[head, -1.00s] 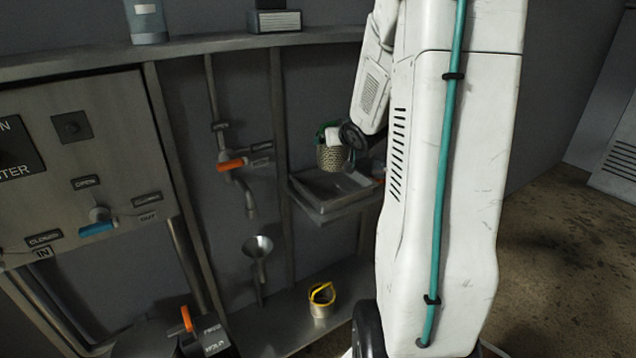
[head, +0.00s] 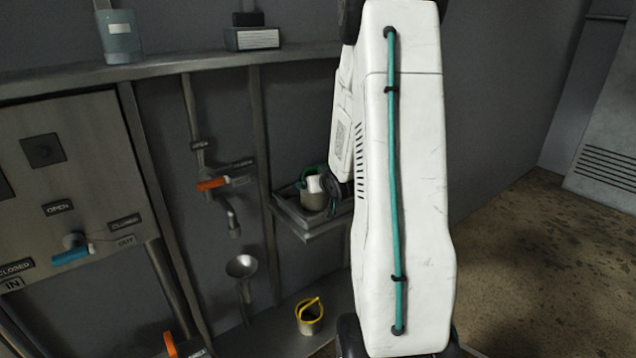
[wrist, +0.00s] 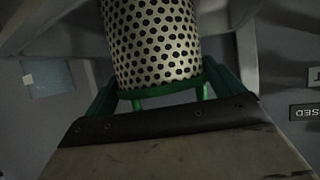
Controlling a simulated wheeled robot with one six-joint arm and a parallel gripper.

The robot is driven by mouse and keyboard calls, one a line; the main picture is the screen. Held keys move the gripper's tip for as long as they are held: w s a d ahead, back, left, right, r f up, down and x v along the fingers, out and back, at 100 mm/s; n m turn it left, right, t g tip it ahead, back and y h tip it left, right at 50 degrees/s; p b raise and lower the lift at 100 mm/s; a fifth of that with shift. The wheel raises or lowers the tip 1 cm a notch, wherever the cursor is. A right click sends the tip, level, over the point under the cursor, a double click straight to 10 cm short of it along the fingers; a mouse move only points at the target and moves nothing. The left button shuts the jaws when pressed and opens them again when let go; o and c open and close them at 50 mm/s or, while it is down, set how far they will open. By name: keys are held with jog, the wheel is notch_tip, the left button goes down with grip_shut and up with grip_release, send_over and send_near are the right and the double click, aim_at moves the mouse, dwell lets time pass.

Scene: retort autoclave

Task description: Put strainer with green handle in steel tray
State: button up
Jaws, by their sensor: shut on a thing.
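The strainer with green handle (wrist: 152,45) is a pale perforated cup with a green rim and handle. In the wrist view it is held at my gripper (wrist: 162,95), handle end toward the camera. In the head view the strainer (head: 313,202) hangs below my gripper (head: 316,182), partly hidden by it. It overlaps the steel tray (head: 292,227), a shallow grey tray on the wall to the left of my arm. I cannot tell whether its bottom touches the tray floor. My arm hides the tray's right part.
A yellow-handled strainer (head: 310,318) stands on the low shelf. A steel funnel (head: 242,266) and an orange-handled tap (head: 212,184) are on the wall left of the tray. A jar (head: 119,38) and a small box (head: 252,39) stand on the upper ledge.

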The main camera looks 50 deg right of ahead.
jog(key=o, duration=0.8)
jog(key=shift+f, duration=0.15)
